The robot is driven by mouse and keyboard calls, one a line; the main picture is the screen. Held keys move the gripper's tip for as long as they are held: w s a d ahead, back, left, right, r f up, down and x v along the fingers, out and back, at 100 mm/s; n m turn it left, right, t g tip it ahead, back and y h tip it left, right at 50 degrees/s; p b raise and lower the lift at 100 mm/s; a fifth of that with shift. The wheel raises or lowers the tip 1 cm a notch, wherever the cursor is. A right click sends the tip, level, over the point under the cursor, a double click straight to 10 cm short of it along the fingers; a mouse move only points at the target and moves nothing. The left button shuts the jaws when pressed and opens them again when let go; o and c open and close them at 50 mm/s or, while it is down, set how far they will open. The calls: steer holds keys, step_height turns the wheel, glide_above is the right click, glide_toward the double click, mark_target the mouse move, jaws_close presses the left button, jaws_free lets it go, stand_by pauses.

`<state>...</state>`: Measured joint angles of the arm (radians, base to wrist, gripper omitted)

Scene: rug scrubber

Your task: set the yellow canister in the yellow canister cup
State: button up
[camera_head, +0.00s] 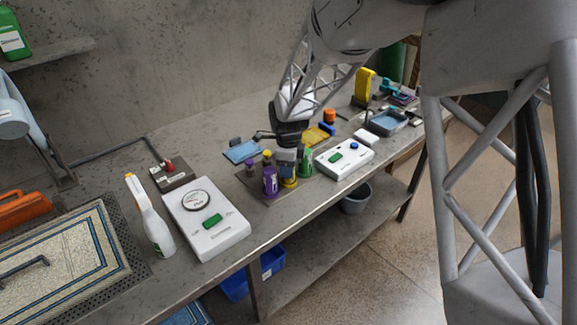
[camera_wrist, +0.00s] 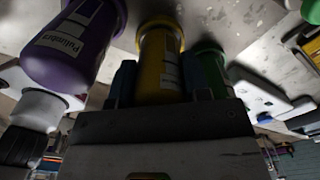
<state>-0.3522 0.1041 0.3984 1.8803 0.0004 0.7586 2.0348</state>
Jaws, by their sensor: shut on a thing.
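The yellow canister (camera_wrist: 160,65) stands between the two fingers of my gripper (camera_wrist: 157,88) in the wrist view, and the gripper is shut on it. In the head view, my gripper (camera_head: 287,157) is low over the dark tray (camera_head: 256,188), with the yellow canister (camera_head: 289,182) below it. A labelled purple canister (camera_head: 270,183) is close on the left, also in the wrist view (camera_wrist: 78,42). A green item (camera_head: 306,163) is close on the right, also in the wrist view (camera_wrist: 212,70). I cannot tell the yellow canister cup from the canister, or whether the canister is seated.
A small purple item (camera_head: 249,166) and a yellow-topped item (camera_head: 267,156) stand behind the purple canister. A white box with buttons (camera_head: 344,159) is to the right. The bench's front edge is near.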

steer(key=o, duration=0.9)
steer(key=shift+o, duration=0.2)
steer(key=shift+r, duration=0.1)
steer(key=shift+r, duration=3.85)
